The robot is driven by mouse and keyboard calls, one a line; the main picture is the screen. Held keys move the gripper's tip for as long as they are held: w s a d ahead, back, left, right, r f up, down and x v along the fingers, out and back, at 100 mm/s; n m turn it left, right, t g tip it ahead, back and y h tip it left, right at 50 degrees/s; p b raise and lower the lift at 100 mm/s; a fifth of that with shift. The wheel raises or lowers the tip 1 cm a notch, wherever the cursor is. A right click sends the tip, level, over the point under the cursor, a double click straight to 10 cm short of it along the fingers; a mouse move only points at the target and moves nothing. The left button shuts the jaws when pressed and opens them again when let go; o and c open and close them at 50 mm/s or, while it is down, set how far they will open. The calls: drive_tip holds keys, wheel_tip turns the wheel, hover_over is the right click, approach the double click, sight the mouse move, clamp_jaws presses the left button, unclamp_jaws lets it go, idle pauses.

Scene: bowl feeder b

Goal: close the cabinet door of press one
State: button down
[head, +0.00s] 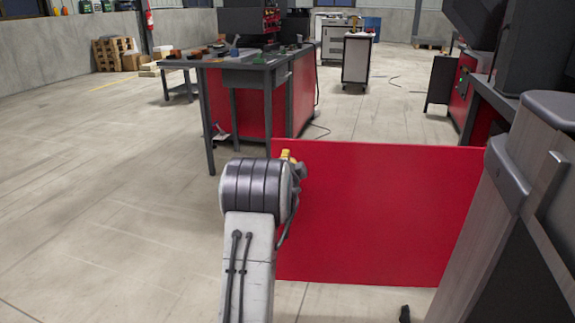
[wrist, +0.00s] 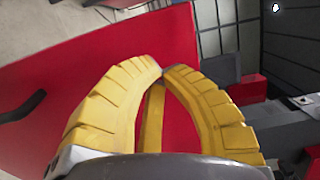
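The red cabinet door (head: 385,215) stands open as a flat panel across the lower middle of the head view, reaching to the machine at the right. In the wrist view the red door (wrist: 75,75) fills much of the picture, with a dark handle (wrist: 22,108) at the left. My gripper's yellow fingers (wrist: 161,72) meet at their tips, with nothing seen held between them. In the head view only a bit of yellow of my gripper (head: 287,155) shows at the door's upper left corner. I cannot tell whether it touches the door.
A grey and dark machine body (head: 500,220) stands close at the right. A dark workbench (head: 250,66) with parts on it and red cabinets (head: 300,92) stand beyond the door. A small cart (head: 356,62) is farther back. The floor at the left (head: 100,190) is clear.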

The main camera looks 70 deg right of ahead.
drive_tip(key=shift+x, duration=1.05)
